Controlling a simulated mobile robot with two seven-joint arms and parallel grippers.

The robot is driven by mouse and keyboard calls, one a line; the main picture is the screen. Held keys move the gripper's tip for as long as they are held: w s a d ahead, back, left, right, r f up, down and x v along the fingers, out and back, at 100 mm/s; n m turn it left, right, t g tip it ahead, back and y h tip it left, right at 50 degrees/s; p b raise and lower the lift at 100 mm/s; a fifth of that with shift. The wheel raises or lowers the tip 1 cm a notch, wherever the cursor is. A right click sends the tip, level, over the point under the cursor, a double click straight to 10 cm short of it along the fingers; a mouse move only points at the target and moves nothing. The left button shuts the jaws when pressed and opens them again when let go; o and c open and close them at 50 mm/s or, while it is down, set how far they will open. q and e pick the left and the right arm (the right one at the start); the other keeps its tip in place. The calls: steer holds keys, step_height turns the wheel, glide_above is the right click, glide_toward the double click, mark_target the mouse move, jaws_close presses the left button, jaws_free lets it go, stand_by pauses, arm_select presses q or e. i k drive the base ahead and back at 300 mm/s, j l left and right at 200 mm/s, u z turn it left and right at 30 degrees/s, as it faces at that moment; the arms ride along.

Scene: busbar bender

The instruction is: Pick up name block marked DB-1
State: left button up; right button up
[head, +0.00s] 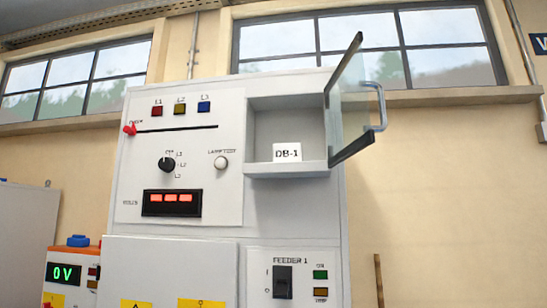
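The name block marked DB-1 (287,152) is a small white block with black lettering. It stands upright at the front of the open recess (287,117) in the upper right of the grey cabinet. The recess's glass door (350,100) with its metal handle (379,107) stands swung open to the right. Neither of my grippers shows in the head view.
The cabinet front carries a red-knobbed slider (130,129), a black rotary knob (167,164), a red display (171,203) and a FEEDER 1 switch (283,282). An orange-and-white unit reading 0 V (66,273) stands at lower left. The open door projects right of the recess.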

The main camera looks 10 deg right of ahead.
mark_target(292, 152)
steer(key=i+j+z, duration=0.1)
steer(key=j, duration=0.35)
steer(key=i+j, duration=0.15)
steer(key=j, duration=0.3)
steer(key=i+j+z, duration=0.15)
steer(key=j, duration=0.3)
